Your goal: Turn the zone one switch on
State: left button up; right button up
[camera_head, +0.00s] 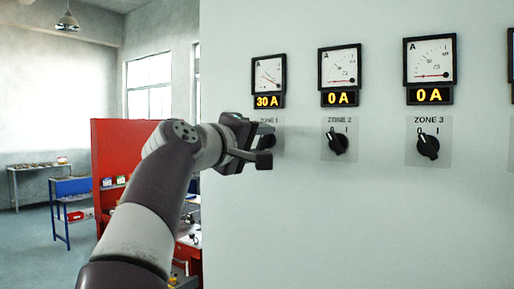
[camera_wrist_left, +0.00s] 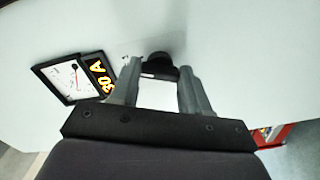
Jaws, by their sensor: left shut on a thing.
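The zone one switch is a black rotary knob, mostly hidden behind my left gripper (camera_head: 263,148) in the head view. In the left wrist view the dark round knob (camera_wrist_left: 158,64) sits at the ends of the fingers of my left gripper (camera_wrist_left: 159,78), which is shut on it. Its exact angle is hidden. The zone one meter (camera_head: 268,74) above has a raised needle, and its display (camera_head: 268,101) reads 30 A. It also shows in the left wrist view (camera_wrist_left: 75,78). My right gripper is not in view.
The zone two switch (camera_head: 338,142) and zone three switch (camera_head: 428,146) stand to the right on the pale panel (camera_head: 300,220); their displays read 0 A. A red partition (camera_head: 115,150) and a blue shelf (camera_head: 70,187) stand at left.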

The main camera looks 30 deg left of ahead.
pick_arm(q)
jog(key=shift+s+r+m, duration=0.1)
jog(key=shift+r+m, duration=0.15)
jog(key=shift+m, duration=0.35)
jog(key=o, duration=1)
jog(key=shift+o, duration=0.3)
jog(key=shift+w+f, duration=0.2)
jog(key=shift+w, duration=0.1)
